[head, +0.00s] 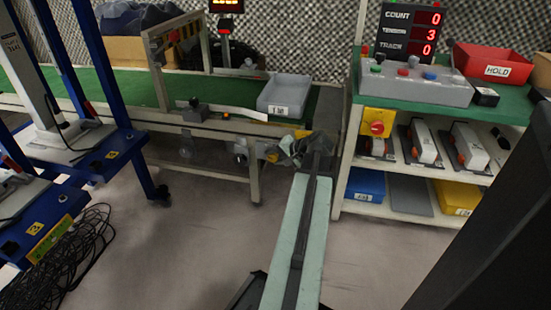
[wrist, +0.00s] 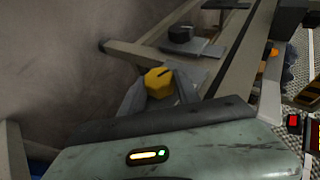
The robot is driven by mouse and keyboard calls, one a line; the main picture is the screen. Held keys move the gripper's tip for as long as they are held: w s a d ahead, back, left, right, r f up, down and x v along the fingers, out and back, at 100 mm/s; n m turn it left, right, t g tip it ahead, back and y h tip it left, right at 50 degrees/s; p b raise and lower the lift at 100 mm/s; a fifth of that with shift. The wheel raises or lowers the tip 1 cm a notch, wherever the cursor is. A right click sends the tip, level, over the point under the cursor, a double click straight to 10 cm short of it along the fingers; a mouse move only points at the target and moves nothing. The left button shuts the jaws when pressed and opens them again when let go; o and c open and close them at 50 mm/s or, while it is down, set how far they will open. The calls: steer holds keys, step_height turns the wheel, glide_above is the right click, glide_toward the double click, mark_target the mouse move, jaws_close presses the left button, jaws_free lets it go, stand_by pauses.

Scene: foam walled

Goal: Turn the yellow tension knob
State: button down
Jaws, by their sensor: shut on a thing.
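The yellow tension knob (wrist: 158,80) sits between the two grey fingers of my gripper (wrist: 159,90) in the wrist view. It is faceted, with a dark slot mark on its face. The fingers are shut on its sides. In the head view my gripper (head: 298,150) is at the right end of the conveyor's front edge. Yellow patches show beside and behind it there, and I cannot tell which is the held knob. The red display (head: 410,28) reads COUNT 0, TENSION 3, TRACK 0.
The conveyor (head: 120,85) carries a grey tray (head: 285,95). A shelf bench (head: 345,150) stands close on the right, with a control box (head: 415,85) and a red HOLD bin (head: 492,64) on top. Blue-framed carts (head: 75,190) and black cables (head: 70,260) are at left.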

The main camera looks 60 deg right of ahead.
steer(key=shift+w+a+r, duration=0.1)
steer(key=shift+w, duration=0.1)
steer(key=c, duration=0.9)
jaws_free()
steer(key=shift+s, duration=0.1)
steer(key=p+v, duration=0.4)
steer(key=v, duration=0.3)
steer(key=shift+s+r+p, duration=0.2)
steer(key=shift+s+p, duration=0.15)
steer(key=shift+s, duration=0.05)
